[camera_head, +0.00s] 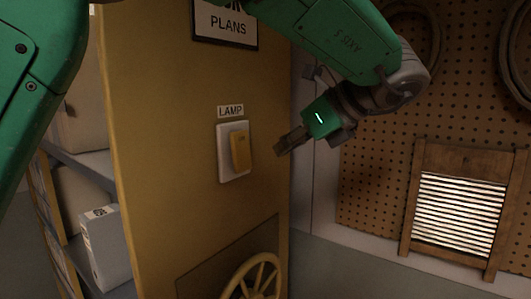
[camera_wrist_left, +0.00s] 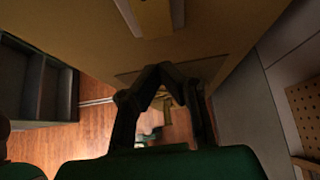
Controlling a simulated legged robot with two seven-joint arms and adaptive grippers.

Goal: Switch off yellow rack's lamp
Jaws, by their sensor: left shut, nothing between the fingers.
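The yellow rack's side panel (camera_head: 160,150) fills the middle of the head view. On it a white plate with a yellow rocker switch (camera_head: 240,151) sits under a label reading LAMP (camera_head: 230,111). The rocker stands out from its plate; I cannot tell its position for sure. My left gripper (camera_head: 281,148) is shut and empty, just right of the switch and apart from it. In the left wrist view its fingertips (camera_wrist_left: 160,70) meet below the switch (camera_wrist_left: 154,16), which is cut off by the top edge. My right gripper is not in view. The lamp itself is not identifiable.
A PLANS sign (camera_head: 226,23) hangs above the switch, and a spoked wooden wheel (camera_head: 252,279) is low on the panel. Shelves with boxes (camera_head: 104,245) are at left. A pegboard (camera_head: 380,150) and a washboard (camera_head: 461,210) stand at right.

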